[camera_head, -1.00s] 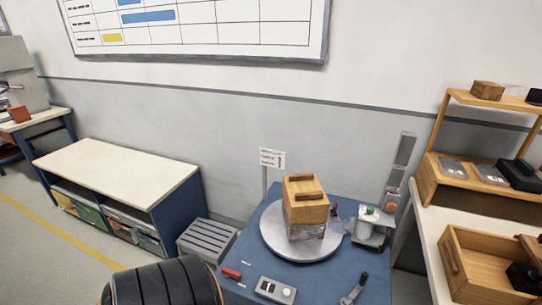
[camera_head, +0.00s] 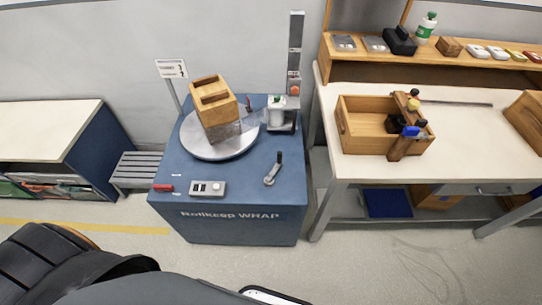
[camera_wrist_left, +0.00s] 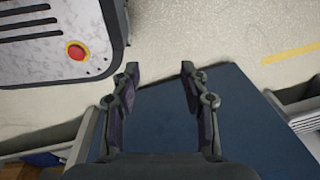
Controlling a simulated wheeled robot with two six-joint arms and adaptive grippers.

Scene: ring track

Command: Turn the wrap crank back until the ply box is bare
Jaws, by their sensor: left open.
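The ply box (camera_head: 213,104) stands on the round silver turntable (camera_head: 196,146) of the blue wrap machine (camera_head: 240,222). Its lower part looks covered by a greyish film; its upper part is bare wood. The wrap crank (camera_head: 273,169) is a small lever with a dark knob on the machine's top, front right. In the left wrist view my left gripper (camera_wrist_left: 160,70) is open and empty, with a blue surface below and beyond it. It does not show in the head view, where only a dark arm part of mine fills the lower left. My right gripper is not in view.
A white workbench (camera_head: 460,133) with an open wooden crate (camera_head: 370,144) stands right of the machine. A grey slatted stand (camera_head: 137,170) and a white-topped bench (camera_head: 45,130) are on the left. Open floor (camera_head: 400,260) lies in front.

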